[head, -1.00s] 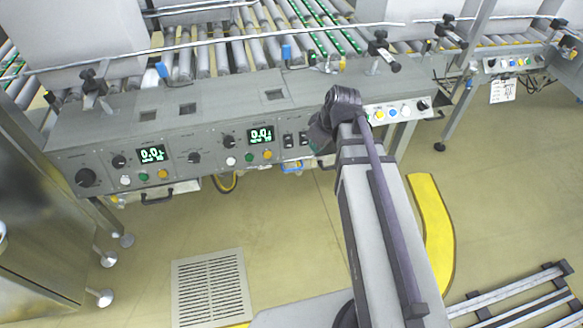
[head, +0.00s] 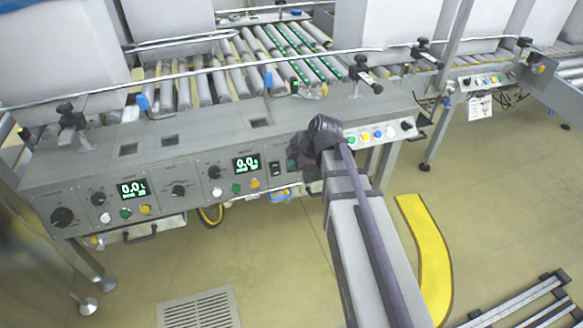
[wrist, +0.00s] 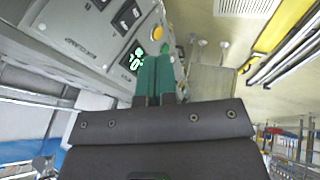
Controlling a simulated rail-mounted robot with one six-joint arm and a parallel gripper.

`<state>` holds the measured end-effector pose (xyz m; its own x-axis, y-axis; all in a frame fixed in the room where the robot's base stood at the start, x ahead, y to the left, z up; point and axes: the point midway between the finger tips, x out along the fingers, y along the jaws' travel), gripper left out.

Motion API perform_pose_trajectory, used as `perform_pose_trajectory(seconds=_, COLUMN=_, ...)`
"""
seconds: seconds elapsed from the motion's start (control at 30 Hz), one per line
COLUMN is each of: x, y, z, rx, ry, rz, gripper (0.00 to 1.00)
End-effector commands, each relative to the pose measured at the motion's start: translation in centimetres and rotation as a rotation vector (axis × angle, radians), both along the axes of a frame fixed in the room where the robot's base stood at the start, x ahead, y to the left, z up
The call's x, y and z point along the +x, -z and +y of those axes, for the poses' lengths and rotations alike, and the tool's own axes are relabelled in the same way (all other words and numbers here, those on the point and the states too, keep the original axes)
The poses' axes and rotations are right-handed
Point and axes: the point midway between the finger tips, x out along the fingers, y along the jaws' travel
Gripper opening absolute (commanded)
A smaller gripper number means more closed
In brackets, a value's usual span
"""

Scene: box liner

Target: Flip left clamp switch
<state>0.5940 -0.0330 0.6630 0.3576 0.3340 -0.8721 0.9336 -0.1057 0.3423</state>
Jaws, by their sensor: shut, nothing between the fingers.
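The control panel (head: 150,180) shows two dark rocker switches near its right part. The left rocker switch (head: 275,168) is clear in the head view, just right of the second green display. The other is partly hidden by my arm. Both also show in the wrist view, the left one (wrist: 126,17) nearer the display. My gripper (wrist: 154,58) has green fingers, shut together and empty. In the wrist view the fingertips are below the switches, near the display. In the head view my wrist hides the fingers.
Green displays (head: 246,165), knobs (head: 215,172) and coloured buttons surround the switches. A guide rail (head: 230,67) and rollers lie behind the panel. Black clamps (head: 362,70) stand on its back edge. The floor in front is open, with a yellow strip (head: 428,245).

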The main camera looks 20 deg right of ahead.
Motion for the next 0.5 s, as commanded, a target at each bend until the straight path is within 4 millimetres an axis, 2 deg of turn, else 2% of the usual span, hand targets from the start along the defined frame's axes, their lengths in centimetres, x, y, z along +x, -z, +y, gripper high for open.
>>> perform_pose_trajectory(seconds=0.03, x=0.4, y=1.7, z=0.3, rx=-0.001, ry=-0.002, rz=0.0, gripper=0.0)
perform_pose_trajectory(seconds=0.33, x=2.7, y=7.6, z=2.4, rx=0.0, ry=-0.001, rz=0.001, gripper=0.0)
perform_pose_trajectory(seconds=0.5, x=5.4, y=8.6, z=2.7, rx=0.0, ry=0.0, rz=0.0, gripper=0.0)
